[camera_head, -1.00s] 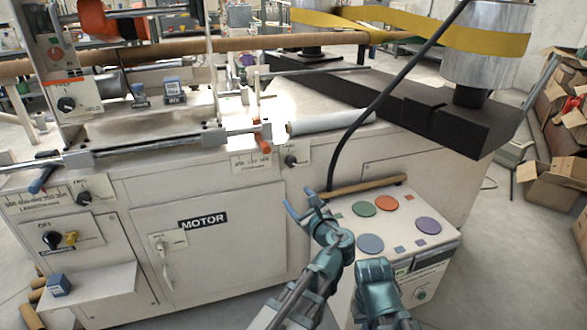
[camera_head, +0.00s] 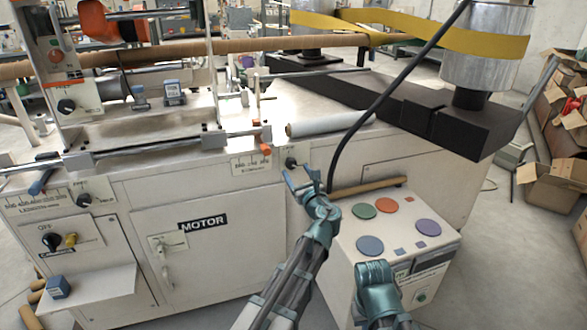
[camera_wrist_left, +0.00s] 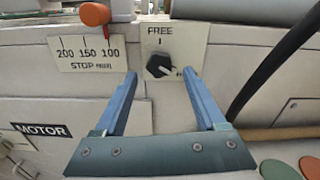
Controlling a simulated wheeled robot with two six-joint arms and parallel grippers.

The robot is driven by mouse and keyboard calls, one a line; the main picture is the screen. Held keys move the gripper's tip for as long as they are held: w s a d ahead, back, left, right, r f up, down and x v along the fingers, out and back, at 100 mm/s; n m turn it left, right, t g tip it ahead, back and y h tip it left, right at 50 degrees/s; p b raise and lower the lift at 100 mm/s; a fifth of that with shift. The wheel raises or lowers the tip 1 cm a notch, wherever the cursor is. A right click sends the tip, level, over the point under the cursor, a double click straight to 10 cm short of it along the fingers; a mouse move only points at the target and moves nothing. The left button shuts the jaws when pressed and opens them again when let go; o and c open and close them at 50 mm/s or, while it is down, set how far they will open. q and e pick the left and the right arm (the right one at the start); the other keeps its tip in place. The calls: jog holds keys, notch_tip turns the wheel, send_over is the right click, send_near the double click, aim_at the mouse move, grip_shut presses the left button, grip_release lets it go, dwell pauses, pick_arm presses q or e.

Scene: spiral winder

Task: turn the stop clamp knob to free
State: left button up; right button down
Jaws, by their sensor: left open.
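The stop clamp knob (camera_wrist_left: 158,66) is black and sits on a pale plate (camera_wrist_left: 185,38) marked FREE at the top. Its white mark seems to face right, toward a second label partly hidden by a finger. In the head view the knob (camera_head: 291,163) is small, on the machine's front. My left gripper (camera_head: 300,172) is open, just in front of and below the knob. In the wrist view its blue fingers (camera_wrist_left: 159,73) stand either side of the knob, apparently not touching it. My right gripper (camera_head: 376,280) shows as a teal body; no fingers are visible.
An orange-tipped lever (camera_wrist_left: 95,14) and the STOP scale plate (camera_wrist_left: 86,53) are left of the knob. A black cable (camera_head: 352,130) hangs close to the right. A cabinet (camera_head: 345,225) with coloured discs and a cardboard tube (camera_head: 370,187) stands below right.

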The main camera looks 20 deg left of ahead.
aim_at(292, 166)
pick_arm(q)
jog(key=shift+x, duration=1.8)
grip_shut()
